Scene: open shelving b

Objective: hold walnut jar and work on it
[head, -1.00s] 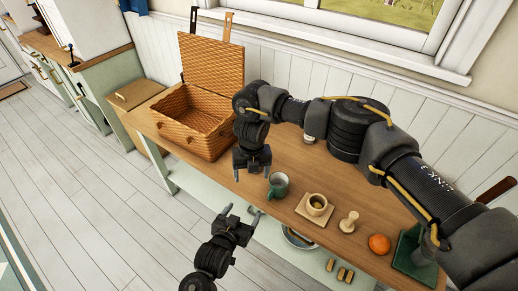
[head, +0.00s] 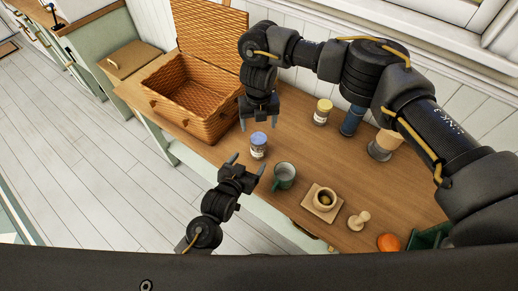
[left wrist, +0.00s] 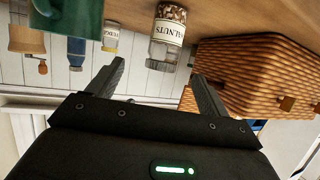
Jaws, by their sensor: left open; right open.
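My right gripper (head: 259,122) is open and empty, pointing down, just behind and above the jar.
An open wicker basket (head: 200,130) stands left. The green mug (head: 284,177) is close on the right.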

